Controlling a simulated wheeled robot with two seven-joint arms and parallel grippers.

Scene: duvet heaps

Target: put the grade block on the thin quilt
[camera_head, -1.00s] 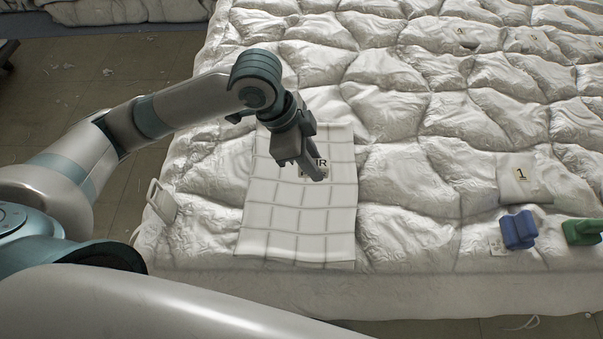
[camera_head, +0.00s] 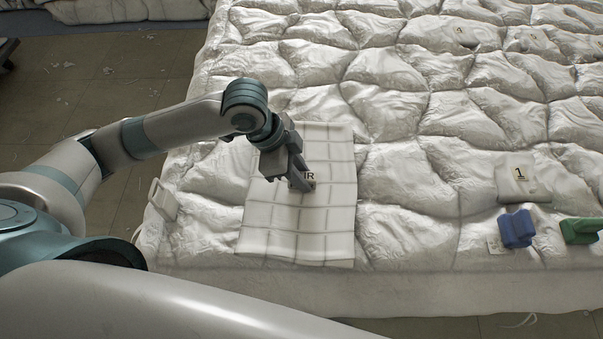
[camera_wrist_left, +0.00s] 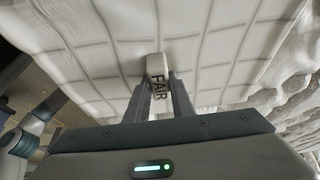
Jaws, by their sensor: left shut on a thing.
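A pale block marked FAIR, the grade block (camera_wrist_left: 156,68), is between the two fingers of my left gripper (camera_wrist_left: 161,84) in the left wrist view. In the head view the left gripper (camera_head: 303,181) is shut on it, and the fingers hide part of its lettering. A thin white quilt with a grey grid (camera_head: 298,222) lies flat on the bed beneath the gripper. The block is over the quilt's middle, low; I cannot tell whether it touches the cloth. My right gripper is not in view.
The bed's puffy white cover (camera_head: 410,190) surrounds the quilt. A blue block (camera_head: 517,229), a green block (camera_head: 580,231) and a tag marked 1 (camera_head: 520,180) are at the right. A white handle-like piece (camera_head: 162,199) stands at the left edge.

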